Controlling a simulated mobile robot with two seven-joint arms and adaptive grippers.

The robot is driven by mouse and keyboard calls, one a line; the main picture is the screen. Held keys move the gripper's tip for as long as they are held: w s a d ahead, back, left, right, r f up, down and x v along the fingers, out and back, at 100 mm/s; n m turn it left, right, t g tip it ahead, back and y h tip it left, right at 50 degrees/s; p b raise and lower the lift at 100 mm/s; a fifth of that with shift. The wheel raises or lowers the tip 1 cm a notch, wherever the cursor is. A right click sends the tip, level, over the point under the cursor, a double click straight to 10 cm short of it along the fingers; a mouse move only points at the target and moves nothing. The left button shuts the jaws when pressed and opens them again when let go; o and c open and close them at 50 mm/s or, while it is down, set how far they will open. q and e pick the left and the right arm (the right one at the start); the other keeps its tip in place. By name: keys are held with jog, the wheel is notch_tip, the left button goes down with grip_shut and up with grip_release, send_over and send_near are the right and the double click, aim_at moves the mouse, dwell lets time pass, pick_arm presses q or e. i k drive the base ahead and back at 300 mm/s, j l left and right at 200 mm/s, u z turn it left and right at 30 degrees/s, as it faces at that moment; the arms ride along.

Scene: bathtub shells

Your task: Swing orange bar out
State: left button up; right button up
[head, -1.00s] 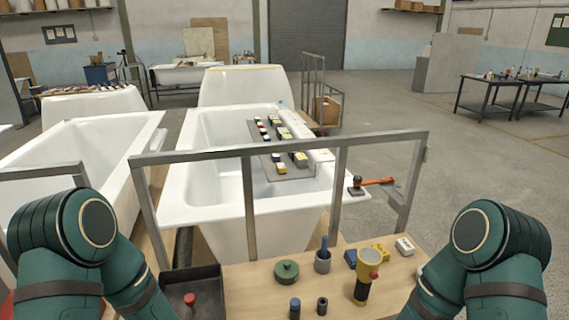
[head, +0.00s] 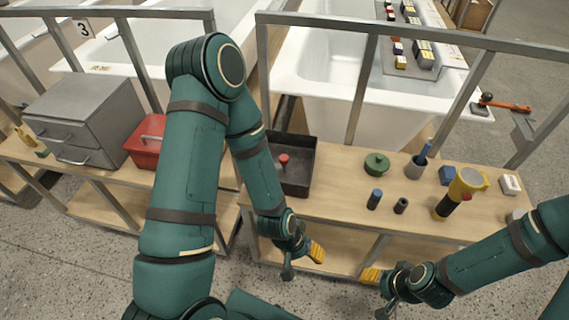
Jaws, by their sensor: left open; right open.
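The orange bar (head: 508,106) is at the far right in the head view, beyond the metal rail. It sticks out to the right from a dark pivot (head: 486,98) on a small plate by the bathtub's corner. My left gripper (head: 302,262) is open and empty at the front edge of the wooden bench, far to the left of the bar and nearer to me. My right gripper (head: 378,293) is open and empty in front of the bench, below and left of the bar. Both grippers are well apart from the bar.
The wooden bench (head: 335,200) holds a black tray (head: 300,180), a green lidded pot (head: 377,164), a cup (head: 416,168) and a yellow-and-black flashlight-like tool (head: 459,190). The grey metal rail (head: 400,38) runs behind it. A red box (head: 146,140) and grey drawers (head: 85,118) stand at left.

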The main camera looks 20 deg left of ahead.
aim_at(516, 107)
jog(key=u, duration=0.4)
jog(key=l+u, duration=0.4)
jog(key=k+l+u, duration=0.15)
jog(key=l+u, duration=0.25)
jog(key=k+l+u, duration=0.1)
jog(key=l, duration=0.25)
jog(key=k+l+u, duration=0.1)
jog(key=l, duration=0.25)
jog(key=k+l+u, duration=0.1)
jog(key=l, duration=0.2)
jog(key=k+l, duration=0.15)
jog(key=l, duration=0.15)
jog(key=k+l, duration=0.25)
jog(key=l, duration=0.3)
